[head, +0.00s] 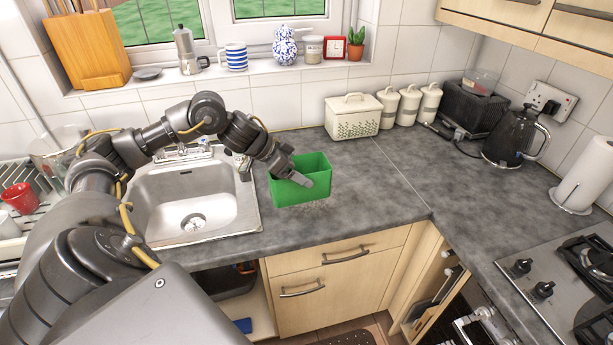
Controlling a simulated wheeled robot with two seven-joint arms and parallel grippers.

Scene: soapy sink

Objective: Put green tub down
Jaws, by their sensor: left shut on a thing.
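The green tub (310,187) is a rectangular open-topped box over the grey worktop, just right of the sink. The tub is roughly upright. A darker patch shows on the worktop under its near edge; I cannot tell whether its base touches the worktop. My right gripper is out of view.
The metal sink (192,205) is left of the tub. A cream bread bin (352,116) and canisters (408,105) stand at the back. A kettle (516,139) and hob (570,290) are at right. The worktop (375,195) right of the tub is clear.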

